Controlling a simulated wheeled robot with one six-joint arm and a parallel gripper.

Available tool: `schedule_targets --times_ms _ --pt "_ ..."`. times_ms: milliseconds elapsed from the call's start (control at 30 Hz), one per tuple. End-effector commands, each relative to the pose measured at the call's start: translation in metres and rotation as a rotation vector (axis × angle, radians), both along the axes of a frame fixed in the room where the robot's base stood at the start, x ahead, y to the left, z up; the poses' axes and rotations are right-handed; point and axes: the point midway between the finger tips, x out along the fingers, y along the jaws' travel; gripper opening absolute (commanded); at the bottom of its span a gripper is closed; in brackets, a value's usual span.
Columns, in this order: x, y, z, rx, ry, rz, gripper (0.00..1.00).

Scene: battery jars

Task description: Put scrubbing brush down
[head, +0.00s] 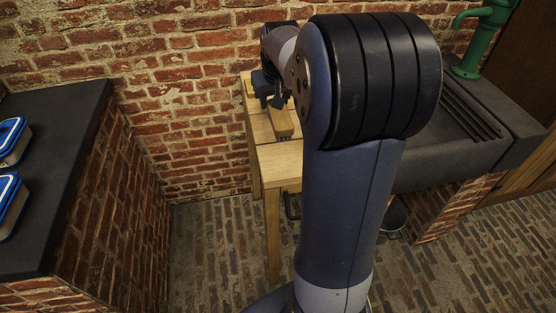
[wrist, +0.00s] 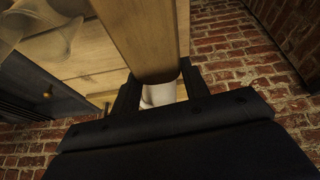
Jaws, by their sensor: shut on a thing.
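The scrubbing brush (wrist: 145,40) is a long wooden block in the wrist view, running from the top edge down between my fingers. A pale part, perhaps its bristles (wrist: 158,94), shows between the fingers. My gripper (wrist: 161,84) is shut on the brush. In the head view my gripper (head: 273,98) is over the wooden table (head: 280,165), with the brush (head: 281,122) below it. The table also shows in the wrist view (wrist: 88,50). I cannot tell whether the brush touches the tabletop. My arm hides part of the table.
A brick wall (head: 190,95) stands close behind the table. A dark stone sink (head: 440,155) with a green pump (head: 482,40) is to the right. A dark counter (head: 55,110) with blue-rimmed containers (head: 10,195) is at left. A translucent object (wrist: 45,28) shows at the wrist view's upper left.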

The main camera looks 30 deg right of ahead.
Motion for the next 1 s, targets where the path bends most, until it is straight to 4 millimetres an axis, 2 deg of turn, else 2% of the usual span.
schedule_targets --times_ms 300,467,700,1000 --pt "-0.001 -0.003 -0.050 0.001 0.002 0.003 0.07" --pt "-0.001 -0.003 -0.065 0.000 0.001 0.002 0.07" --pt "-0.001 -0.003 -0.097 0.000 0.001 0.002 0.07" --pt "-0.001 -0.003 -0.100 0.000 -0.002 0.002 0.07"
